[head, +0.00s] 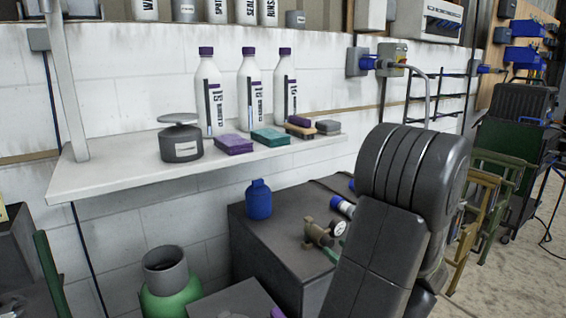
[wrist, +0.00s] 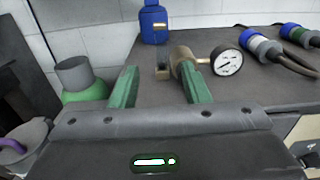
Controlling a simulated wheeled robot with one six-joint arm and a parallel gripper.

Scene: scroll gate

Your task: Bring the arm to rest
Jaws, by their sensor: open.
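My gripper (wrist: 157,72) shows in the wrist view with its two green fingers spread apart and nothing held between them. It points toward a brass fitting with a round white gauge (wrist: 228,63) on the dark grey bench top (wrist: 120,58). The fitting appears beyond the fingertips, close to the right one; I cannot tell the exact gap. In the head view the brass fitting (head: 318,234) lies left of my dark arm, which hides most of my gripper.
A blue bottle (head: 258,199) stands at the bench's back, with blue-ended connectors (head: 343,206) to the right. A white shelf (head: 130,176) above holds several bottles, sponges and a grey scale-like pot (head: 181,143). A green cylinder (head: 172,300) stands left of the bench. Open floor lies right.

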